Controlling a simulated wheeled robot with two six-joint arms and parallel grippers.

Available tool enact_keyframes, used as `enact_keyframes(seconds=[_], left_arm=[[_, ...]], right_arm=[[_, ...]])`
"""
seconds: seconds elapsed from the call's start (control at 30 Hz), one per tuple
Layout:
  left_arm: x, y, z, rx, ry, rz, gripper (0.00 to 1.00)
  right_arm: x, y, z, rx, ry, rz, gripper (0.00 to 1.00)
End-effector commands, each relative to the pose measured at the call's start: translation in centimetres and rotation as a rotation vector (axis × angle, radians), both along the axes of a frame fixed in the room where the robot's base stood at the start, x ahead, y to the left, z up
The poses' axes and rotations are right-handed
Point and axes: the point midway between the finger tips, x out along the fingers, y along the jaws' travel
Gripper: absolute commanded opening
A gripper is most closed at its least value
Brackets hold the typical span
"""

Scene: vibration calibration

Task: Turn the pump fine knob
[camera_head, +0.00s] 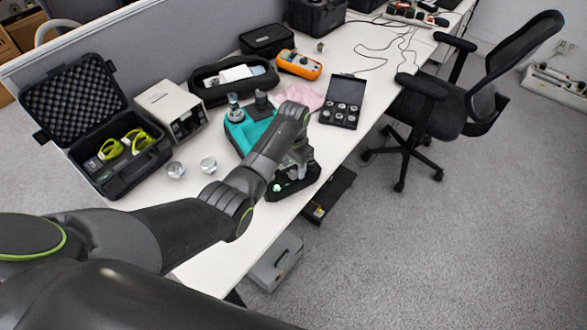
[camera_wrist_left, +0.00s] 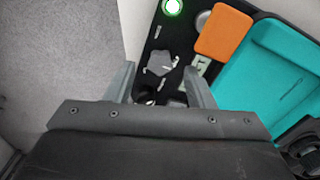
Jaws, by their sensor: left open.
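The pump (camera_head: 292,188) is a black-based unit at the front edge of the white table in the head view, partly hidden by my left arm. I cannot tell for certain that the lobed knob is the fine knob. My left gripper (camera_wrist_left: 160,84) is open, its fingers on either side of the knob's near edge in the picture; contact cannot be told. My right gripper is not in view.
On the table (camera_head: 225,178) are two metal pieces (camera_head: 176,169), an open black case (camera_head: 115,150), a grey-white box (camera_head: 168,103), an orange meter (camera_head: 299,64) and a box of weights (camera_head: 340,113). A chair (camera_head: 445,105) stands at right.

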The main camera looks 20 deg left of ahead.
Motion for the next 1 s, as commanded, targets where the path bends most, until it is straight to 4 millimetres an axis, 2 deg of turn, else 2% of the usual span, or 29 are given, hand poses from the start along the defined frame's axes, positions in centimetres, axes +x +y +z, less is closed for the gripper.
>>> enact_keyframes(seconds=[0.2, 0.57, 0.9, 1.0], left_arm=[[0.0, 0.0, -1.8, 0.0, -0.001, 0.0, 0.49], [0.1, 0.0, -2.1, 0.0, -0.002, 0.0, 0.49], [0.0, 0.0, -2.1, 0.0, -0.002, 0.0, 0.04], [0.0, 0.0, -2.1, -0.001, -0.002, -0.001, 0.04]], right_arm=[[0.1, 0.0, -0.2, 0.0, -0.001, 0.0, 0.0], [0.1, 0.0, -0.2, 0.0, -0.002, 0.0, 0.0], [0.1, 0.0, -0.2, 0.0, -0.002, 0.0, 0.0], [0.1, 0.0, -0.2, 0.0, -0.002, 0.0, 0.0]])
